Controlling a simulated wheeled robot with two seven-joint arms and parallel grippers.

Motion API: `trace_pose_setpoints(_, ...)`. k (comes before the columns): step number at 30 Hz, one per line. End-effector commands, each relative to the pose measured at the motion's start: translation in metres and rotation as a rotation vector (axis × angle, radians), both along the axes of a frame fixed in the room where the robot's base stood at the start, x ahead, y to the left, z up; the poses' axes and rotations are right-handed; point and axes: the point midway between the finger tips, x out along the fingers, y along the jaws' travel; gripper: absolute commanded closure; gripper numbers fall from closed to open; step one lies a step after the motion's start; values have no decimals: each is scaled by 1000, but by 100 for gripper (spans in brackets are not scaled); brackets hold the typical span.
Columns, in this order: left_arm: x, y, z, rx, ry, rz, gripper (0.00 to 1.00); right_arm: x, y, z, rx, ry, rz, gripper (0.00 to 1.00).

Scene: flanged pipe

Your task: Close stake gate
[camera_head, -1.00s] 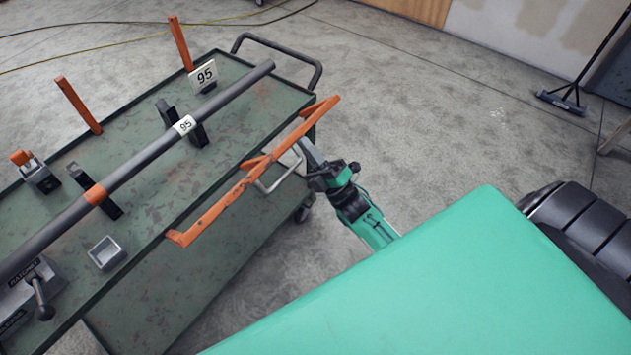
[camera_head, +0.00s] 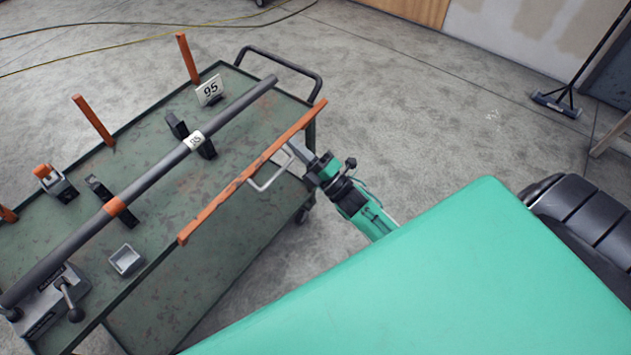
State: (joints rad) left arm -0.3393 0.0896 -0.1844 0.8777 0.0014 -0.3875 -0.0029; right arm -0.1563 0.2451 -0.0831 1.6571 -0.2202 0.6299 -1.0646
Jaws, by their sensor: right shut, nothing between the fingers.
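The stake gate (camera_head: 222,200) is a long orange bar along the near long edge of the green cart, with a grey loop handle (camera_head: 262,186) on its outer side. It now shows as one straight bar. Whether it is latched, I cannot tell. My right gripper (camera_head: 294,149) is shut and empty, at the outer side of the bar near its far end and close to the handle. Whether it touches the bar is not clear. Orange stakes (camera_head: 94,121) stand along the cart's far edge. My left gripper is not in view.

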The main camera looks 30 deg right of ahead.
Motion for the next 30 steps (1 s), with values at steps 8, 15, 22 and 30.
trace_pose_setpoints(8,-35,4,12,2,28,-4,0,12,5,16,-36,84,0,100)
trace_pose_setpoints(15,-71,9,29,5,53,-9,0,28,11,29,-82,191,0,100)
trace_pose_setpoints(22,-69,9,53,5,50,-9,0,46,19,36,-133,310,0,100)
trace_pose_setpoints(30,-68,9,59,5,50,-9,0,63,26,37,-140,338,-1,100)
